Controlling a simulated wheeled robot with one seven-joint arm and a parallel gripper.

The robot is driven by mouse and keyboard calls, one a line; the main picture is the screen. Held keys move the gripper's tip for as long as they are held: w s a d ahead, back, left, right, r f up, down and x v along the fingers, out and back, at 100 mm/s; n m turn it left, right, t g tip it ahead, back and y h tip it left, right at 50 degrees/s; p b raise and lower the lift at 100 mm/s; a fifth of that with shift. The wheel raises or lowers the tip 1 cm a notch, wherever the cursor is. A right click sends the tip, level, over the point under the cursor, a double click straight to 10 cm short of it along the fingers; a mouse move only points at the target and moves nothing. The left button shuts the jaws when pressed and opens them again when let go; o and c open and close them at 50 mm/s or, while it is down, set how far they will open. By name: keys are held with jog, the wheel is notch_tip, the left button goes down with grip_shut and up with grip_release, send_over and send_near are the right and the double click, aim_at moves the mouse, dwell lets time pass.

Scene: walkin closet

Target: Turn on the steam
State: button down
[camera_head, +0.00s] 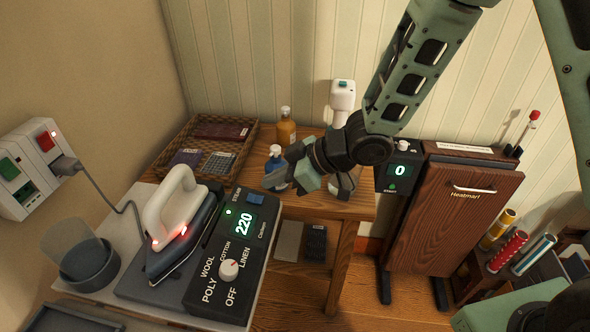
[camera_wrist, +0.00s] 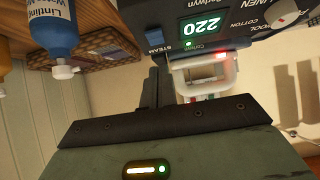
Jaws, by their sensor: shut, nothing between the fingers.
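A white clothes iron (camera_head: 180,215) stands on its base beside a dark control panel (camera_head: 216,292). The panel has a lit "220" display (camera_head: 244,224), a green light and a white dial (camera_head: 229,269) among fabric names. A blue button (camera_head: 256,198) is at the panel's far end; in the wrist view the blue button (camera_wrist: 155,37) sits beside the word STEAM. Whether it is pressed in cannot be told. My gripper (camera_head: 276,177) is shut and empty, above the wooden table beyond the button and apart from it. Its dark fingers also show in the wrist view (camera_wrist: 154,88).
A wicker tray (camera_head: 245,128) is behind. A brown Heatmart press (camera_head: 455,210) with a "0" display is right. A wall socket (camera_head: 30,165) powers the iron.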

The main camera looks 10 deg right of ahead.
aim_at(259, 199)
jog(key=f, duration=0.2)
jog(key=a+f, duration=0.1)
jog(key=f, duration=0.1)
jog(key=shift+w, duration=0.15)
jog(key=shift+f, duration=0.2)
jog(key=shift+f+b, duration=0.3)
jog(key=shift+f, duration=0.1)
jog(key=shift+r, duration=0.15)
jog(key=shift+r+p, duration=0.75)
jog(key=shift+p, duration=0.1)
